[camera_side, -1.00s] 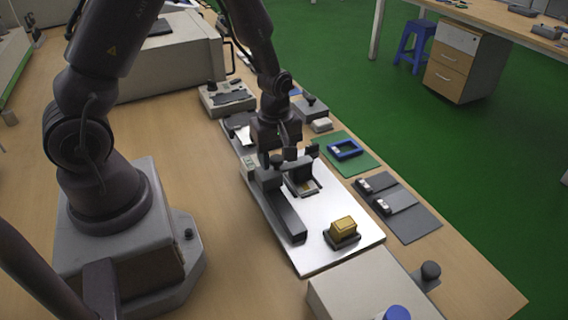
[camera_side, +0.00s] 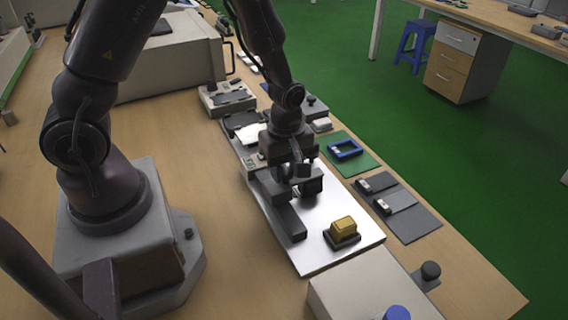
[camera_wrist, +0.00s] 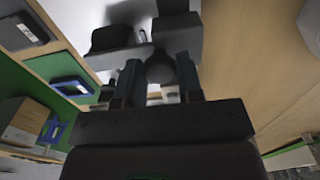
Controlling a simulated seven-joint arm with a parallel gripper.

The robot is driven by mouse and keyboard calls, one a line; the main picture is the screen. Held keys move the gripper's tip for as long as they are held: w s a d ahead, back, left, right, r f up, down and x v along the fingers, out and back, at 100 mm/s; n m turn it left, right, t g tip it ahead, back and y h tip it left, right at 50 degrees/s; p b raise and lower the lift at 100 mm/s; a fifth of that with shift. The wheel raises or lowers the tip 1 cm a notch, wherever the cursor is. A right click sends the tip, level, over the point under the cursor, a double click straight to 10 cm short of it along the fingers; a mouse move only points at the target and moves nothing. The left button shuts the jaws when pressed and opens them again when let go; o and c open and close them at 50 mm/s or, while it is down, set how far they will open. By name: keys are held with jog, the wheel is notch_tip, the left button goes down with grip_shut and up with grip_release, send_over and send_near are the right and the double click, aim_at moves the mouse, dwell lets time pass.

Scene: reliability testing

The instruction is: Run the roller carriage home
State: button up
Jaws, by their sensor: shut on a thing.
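The roller carriage (camera_side: 272,182) is a dark grey block on a dark rail (camera_side: 291,222) fixed to a white plate (camera_side: 312,262). Its black roller part (camera_side: 312,188) juts out to the right over the plate. My gripper (camera_side: 291,172) is above the carriage, pointing down. In the wrist view my gripper (camera_wrist: 160,85) has its two fingers on either side of a dark round knob (camera_wrist: 160,67) on the carriage (camera_wrist: 178,38), shut on it. The grip itself is partly hidden in the side view. What lies under the roller is hidden.
A gold block (camera_side: 343,225) sits on a dark base (camera_side: 342,241) on the plate, right of the rail's near end. A green mat with a blue frame (camera_side: 345,149) and a dark grey mat (camera_side: 413,224) lie to the right. A pale box (camera_side: 365,295) stands in front.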

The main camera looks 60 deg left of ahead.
jog(key=d, duration=0.7)
jog(key=shift+d, duration=0.35)
dwell(0.4)
jog(key=o, duration=0.5)
notch_tip(320, 180, up, 5)
dwell(0.4)
